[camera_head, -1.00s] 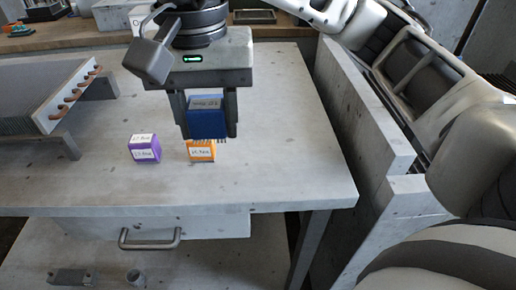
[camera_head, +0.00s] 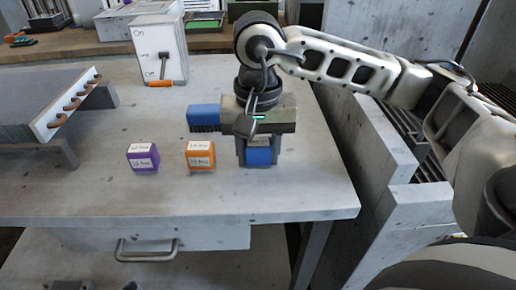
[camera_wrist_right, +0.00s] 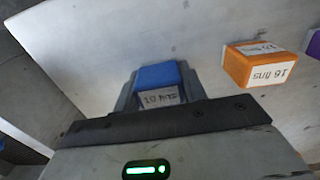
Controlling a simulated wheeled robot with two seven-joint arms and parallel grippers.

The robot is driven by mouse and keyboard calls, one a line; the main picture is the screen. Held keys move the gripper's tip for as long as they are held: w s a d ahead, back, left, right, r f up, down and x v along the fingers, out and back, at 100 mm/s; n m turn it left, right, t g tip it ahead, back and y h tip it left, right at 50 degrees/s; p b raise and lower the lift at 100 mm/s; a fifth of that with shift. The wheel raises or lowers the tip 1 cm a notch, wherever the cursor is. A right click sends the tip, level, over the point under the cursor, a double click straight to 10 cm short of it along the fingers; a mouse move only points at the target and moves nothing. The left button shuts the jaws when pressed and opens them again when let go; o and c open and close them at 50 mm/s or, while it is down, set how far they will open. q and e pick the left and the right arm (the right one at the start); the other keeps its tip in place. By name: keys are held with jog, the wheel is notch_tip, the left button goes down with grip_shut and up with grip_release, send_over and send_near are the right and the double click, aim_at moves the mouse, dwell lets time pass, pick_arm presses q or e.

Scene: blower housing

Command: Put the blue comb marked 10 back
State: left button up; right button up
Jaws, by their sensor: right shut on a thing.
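My right gripper (camera_head: 257,156) points down over the right part of the grey table, shut on a blue comb (camera_head: 259,157). In the right wrist view the blue comb (camera_wrist_right: 158,76) sits between the fingers, with a pale label that seems to read 10 fins (camera_wrist_right: 160,97). Its teeth are hidden, and I cannot tell whether it touches the table. An orange comb (camera_head: 200,156) and a purple comb (camera_head: 143,157) stand in a row to its left. The orange one also shows in the right wrist view (camera_wrist_right: 258,65), labelled 16 fins. My left gripper is not in view.
Another blue block with dark teeth (camera_head: 204,116) is just left of and behind my right gripper. A finned unit with copper tube ends (camera_head: 62,103) stands at the left. A lever box (camera_head: 146,45) stands at the back. The table's front middle is clear.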

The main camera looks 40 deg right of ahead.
aim_at(258, 142)
jog(key=shift+f, duration=0.1)
jog(key=o, duration=0.6)
jog(key=shift+f+b, duration=0.1)
jog(key=shift+b, duration=0.2)
jog(key=o, duration=0.4)
notch_tip(258, 142, up, 12)
jog(key=p, duration=0.2)
jog(key=shift+r+p, duration=0.25)
jog(key=shift+p, duration=0.05)
